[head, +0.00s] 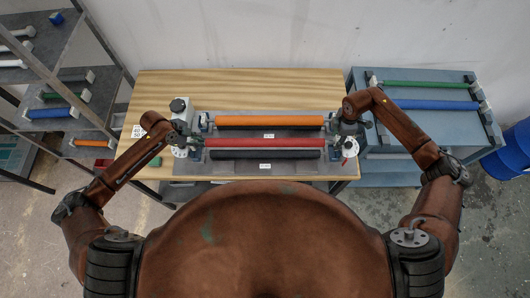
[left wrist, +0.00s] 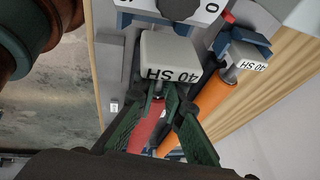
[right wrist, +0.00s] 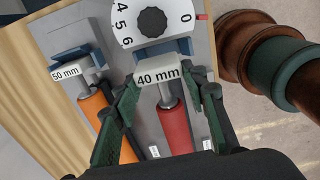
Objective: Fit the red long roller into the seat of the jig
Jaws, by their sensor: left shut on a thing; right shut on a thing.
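The red long roller (head: 265,142) lies level across the jig (head: 205,170), in front of an orange roller (head: 270,121). My left gripper (head: 190,143) is shut on its left end, by the "40 SH" end block (left wrist: 170,58); the red body shows between the fingers in the left wrist view (left wrist: 147,125). My right gripper (head: 340,138) is shut on its right end, by the "40 mm" block (right wrist: 158,77). Blue seat parts (right wrist: 160,50) show beyond the block, beside a white dial (right wrist: 128,22). The blocks partly cover them, so I cannot tell whether the ends touch the seat.
A dark band (head: 265,154) lies in front of the red roller, perhaps its shadow. A side bench (head: 425,120) at right holds a green roller (head: 420,84) and a blue roller (head: 432,105). Shelves (head: 55,120) stand left. The wooden table (head: 240,85) is clear behind the jig.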

